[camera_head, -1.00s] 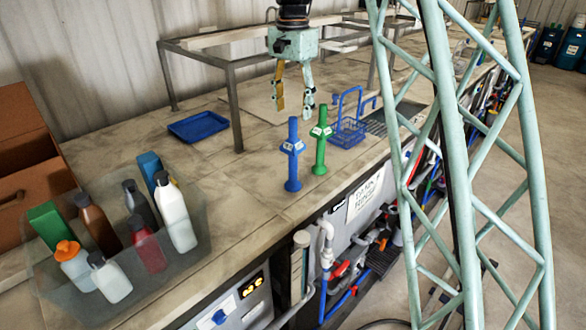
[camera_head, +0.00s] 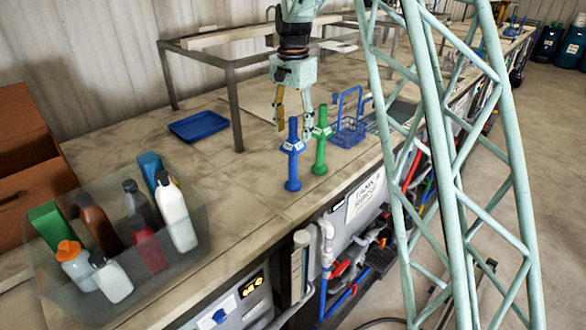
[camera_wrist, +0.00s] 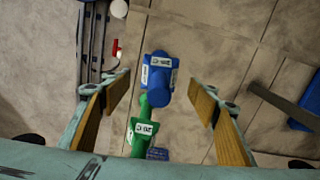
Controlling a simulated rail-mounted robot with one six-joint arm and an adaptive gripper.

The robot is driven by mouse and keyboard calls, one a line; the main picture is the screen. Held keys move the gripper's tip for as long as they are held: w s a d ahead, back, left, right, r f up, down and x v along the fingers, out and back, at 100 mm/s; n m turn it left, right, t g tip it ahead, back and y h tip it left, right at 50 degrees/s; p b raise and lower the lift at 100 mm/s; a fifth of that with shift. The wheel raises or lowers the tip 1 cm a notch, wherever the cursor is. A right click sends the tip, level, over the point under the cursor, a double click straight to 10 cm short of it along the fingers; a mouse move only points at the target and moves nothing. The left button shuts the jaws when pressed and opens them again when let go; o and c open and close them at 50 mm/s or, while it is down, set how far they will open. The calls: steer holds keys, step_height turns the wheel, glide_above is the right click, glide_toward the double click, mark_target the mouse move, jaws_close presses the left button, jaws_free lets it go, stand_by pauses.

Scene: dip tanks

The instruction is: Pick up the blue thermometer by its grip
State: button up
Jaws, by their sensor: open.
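The blue thermometer (camera_head: 292,165) stands upright on the bench, with a labelled collar and a thinner grip on top. In the wrist view the blue thermometer (camera_wrist: 158,78) shows from above, between the fingers and toward the far side. My gripper (camera_head: 294,134) is open and empty, with its fingers around or just behind the top of the thermometers; the head view does not show the exact depth. The wrist view shows my gripper (camera_wrist: 160,95) with its fingers wide apart. No contact with the blue thermometer is visible.
A green thermometer (camera_head: 320,150) stands close to the right of the blue one. A blue wire basket (camera_head: 349,131) is behind it. A blue tray (camera_head: 198,126) lies to the left. A clear bin (camera_head: 190,262) of bottles is at front left. A metal frame (camera_head: 236,105) stands behind.

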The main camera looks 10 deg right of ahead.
mark_target(293, 142)
steer(key=shift+f, duration=0.1)
steer(key=shift+s+f+p, duration=0.1)
steer(key=shift+f+p, duration=0.45)
steer(key=shift+f, duration=1.9)
steer(key=c, duration=1.5)
